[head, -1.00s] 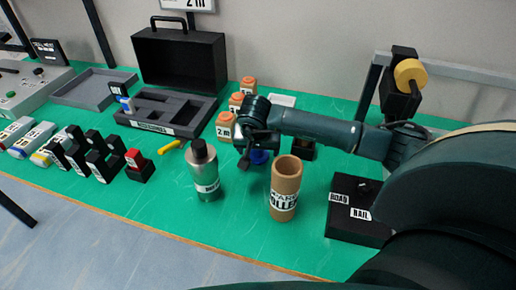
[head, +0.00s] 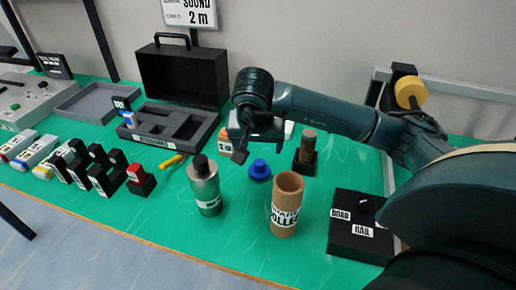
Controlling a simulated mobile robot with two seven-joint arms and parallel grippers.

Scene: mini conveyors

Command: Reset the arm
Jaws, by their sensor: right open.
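My right arm comes in from the right over the green table. Its gripper (head: 242,147) is open and empty, pointing down above the table's middle, behind the metal cylinder and the cardboard tube. It covers part of the orange-brown blocks behind it. My left gripper is not in the head view.
Near the gripper stand a blue knobbed piece (head: 259,169), a brown cylinder in a black holder (head: 305,160), a metal cylinder (head: 205,187) and a cardboard tube (head: 285,208). A black box (head: 352,237) is at right; an open black case (head: 178,75) and grey tray (head: 185,122) lie behind.

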